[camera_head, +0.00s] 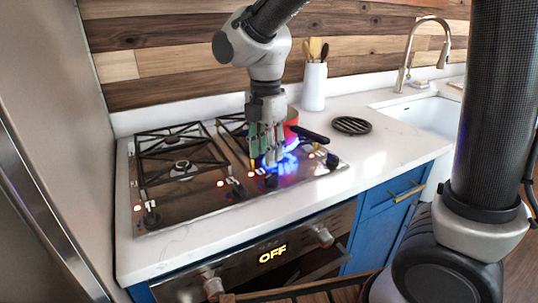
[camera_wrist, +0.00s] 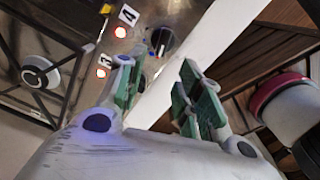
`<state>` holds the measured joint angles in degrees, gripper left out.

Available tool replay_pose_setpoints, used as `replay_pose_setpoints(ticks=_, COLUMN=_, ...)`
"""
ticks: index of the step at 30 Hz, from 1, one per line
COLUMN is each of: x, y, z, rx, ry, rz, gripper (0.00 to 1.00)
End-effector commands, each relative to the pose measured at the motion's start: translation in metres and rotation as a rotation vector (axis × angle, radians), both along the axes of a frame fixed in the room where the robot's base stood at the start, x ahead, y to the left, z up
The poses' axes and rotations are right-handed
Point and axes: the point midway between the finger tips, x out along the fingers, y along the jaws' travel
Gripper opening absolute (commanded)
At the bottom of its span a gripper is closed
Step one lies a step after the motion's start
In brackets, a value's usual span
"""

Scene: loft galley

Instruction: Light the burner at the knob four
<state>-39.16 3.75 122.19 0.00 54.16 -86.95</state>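The cooktop (camera_head: 195,205) has dark knobs along its front edge, with small red lights beside them. In the wrist view, a black round knob (camera_wrist: 163,42) with a pale pointer line is by the label 4 (camera_wrist: 128,14) and a red light (camera_wrist: 120,32). My gripper (camera_head: 266,163) hangs over the right part of the cooktop, pointing down. In the wrist view my gripper (camera_wrist: 156,72) has its green-padded fingers apart with nothing between them. The knob lies beyond the fingertips, apart from them. A blue flame glow (camera_head: 287,167) shows beside the gripper; which burner it belongs to is unclear.
A red pot (camera_head: 292,122) with a black handle (camera_head: 310,134) stands behind my gripper, partly hidden. A black trivet (camera_head: 352,125), a white utensil crock (camera_head: 314,88) and a sink (camera_head: 425,115) are on the counter. The oven panel (camera_head: 270,257) reads OFF below the counter.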

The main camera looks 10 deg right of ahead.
Motion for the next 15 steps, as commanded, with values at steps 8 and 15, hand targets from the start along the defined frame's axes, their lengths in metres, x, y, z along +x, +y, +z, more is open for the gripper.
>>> replay_pose_setpoints(ticks=8, x=0.0, y=-0.001, z=-0.04, rx=-0.002, ry=0.002, rz=-0.001, gripper=0.36)
replay_pose_setpoints(ticks=15, x=0.001, y=-0.001, z=-0.07, rx=0.0, ry=0.0, rz=-0.001, gripper=0.36)
